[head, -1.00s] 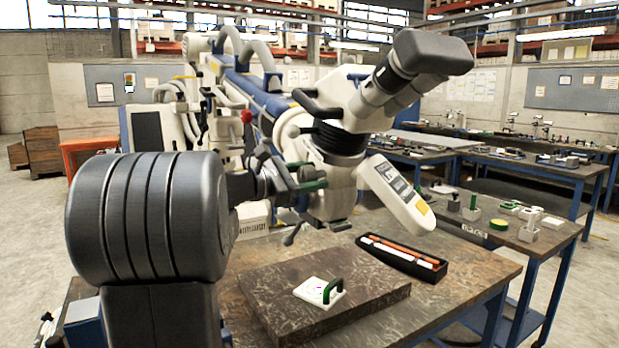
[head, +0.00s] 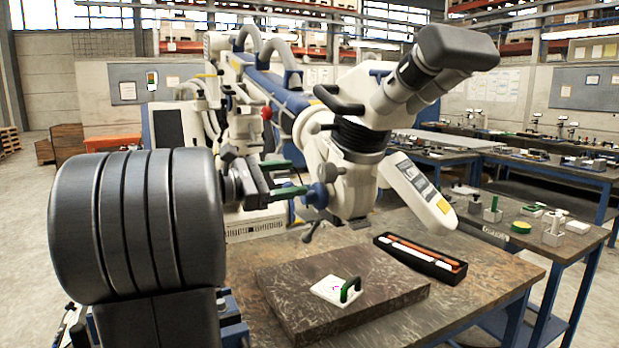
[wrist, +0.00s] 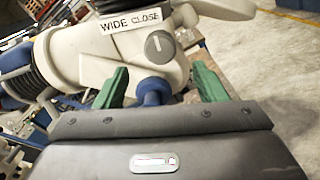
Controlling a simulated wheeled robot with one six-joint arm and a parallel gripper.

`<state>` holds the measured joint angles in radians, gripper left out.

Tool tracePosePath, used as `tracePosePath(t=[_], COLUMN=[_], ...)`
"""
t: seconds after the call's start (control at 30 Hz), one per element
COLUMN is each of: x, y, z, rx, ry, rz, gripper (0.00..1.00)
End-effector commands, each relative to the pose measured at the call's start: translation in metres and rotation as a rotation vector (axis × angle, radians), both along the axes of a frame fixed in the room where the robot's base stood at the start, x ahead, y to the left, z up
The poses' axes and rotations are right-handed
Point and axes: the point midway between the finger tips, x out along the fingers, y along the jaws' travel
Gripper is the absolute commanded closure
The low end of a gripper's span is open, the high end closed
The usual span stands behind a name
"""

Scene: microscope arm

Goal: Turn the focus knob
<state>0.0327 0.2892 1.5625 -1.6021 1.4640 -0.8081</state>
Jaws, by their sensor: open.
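The white microscope head (head: 350,185) hangs over the bench on its arm. A blue knob (head: 316,195) sticks out from its side, and a round grey dial (head: 330,171) sits above it. In the wrist view the grey dial (wrist: 160,46) is beside a "WIDE CLOSE" label (wrist: 130,24). The blue knob (wrist: 153,90) shows below the dial, between my fingers. I cannot tell which of the two is the focus knob. My gripper (head: 300,178) has green fingers and is open, close to the blue knob. The wrist view shows both fingers (wrist: 161,75) spread, with a gap on each side of the knob.
Below the microscope, a dark stone slab (head: 330,300) on the bench holds a white plate with a green handle (head: 350,288). A black tray (head: 420,258) lies behind it. A small lever (head: 313,230) hangs under the microscope head. The bench's right front is clear.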

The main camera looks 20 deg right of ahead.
Motion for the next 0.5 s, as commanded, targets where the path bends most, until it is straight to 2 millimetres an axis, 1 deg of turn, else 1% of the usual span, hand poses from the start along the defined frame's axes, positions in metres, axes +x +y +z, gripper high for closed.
tracePosePath(t=[0.03, 0.2, 0.3, 0.5], x=[0.000, -0.002, -0.002, -0.003], y=[0.010, 0.028, 0.034, 0.036], z=[0.000, 0.000, 0.000, 0.000], rx=[0.001, 0.001, 0.000, 0.000], ry=[0.000, 0.000, 0.000, 0.000], rz=[0.005, 0.002, 0.001, -0.001], gripper=[0.35, 0.35, 0.35, 0.35])
